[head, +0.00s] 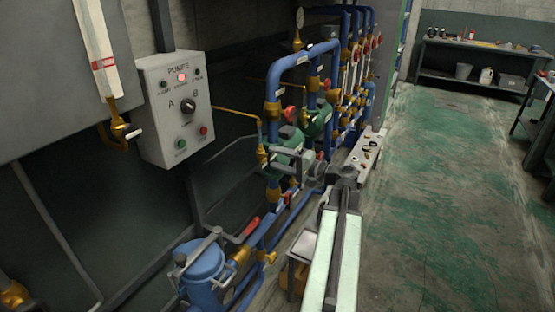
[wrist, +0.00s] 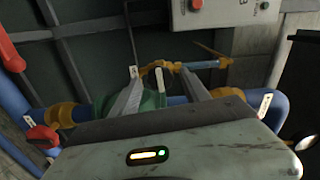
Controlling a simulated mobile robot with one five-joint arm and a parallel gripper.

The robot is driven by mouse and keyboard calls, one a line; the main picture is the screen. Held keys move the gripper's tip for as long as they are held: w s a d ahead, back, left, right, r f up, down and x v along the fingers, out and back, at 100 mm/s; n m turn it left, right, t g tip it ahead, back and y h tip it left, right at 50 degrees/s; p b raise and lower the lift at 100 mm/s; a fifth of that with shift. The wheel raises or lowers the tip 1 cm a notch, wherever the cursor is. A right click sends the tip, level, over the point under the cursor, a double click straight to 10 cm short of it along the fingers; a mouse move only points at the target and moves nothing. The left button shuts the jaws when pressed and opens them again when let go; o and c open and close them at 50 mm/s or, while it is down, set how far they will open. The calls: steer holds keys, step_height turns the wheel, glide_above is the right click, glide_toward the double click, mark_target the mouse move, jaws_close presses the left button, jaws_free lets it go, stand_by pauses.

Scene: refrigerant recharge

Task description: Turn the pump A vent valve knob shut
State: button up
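In the wrist view my gripper (wrist: 160,76) is open, its two grey fingers spread apart. A small pale upright handle (wrist: 159,79) on brass fittings shows between the fingers; I cannot tell if it is the pump A vent valve knob, and neither finger visibly touches it. A green pump body (wrist: 107,104) lies behind the left finger, partly hidden. In the head view two green pumps (head: 291,143) sit among blue pipes, with brass fittings (head: 262,157) beside the nearer one.
A control box (head: 177,108) with a lit red lamp and an A/B selector hangs on the wall. Red handles (wrist: 42,137) and blue pipes (wrist: 265,105) crowd the gripper. A blue canister (head: 205,270) stands lower left. The green floor (head: 440,200) at right is open.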

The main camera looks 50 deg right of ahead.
steer(key=v, duration=0.7)
stand_by(0.3)
steer(key=shift+a, duration=0.1)
stand_by(0.3)
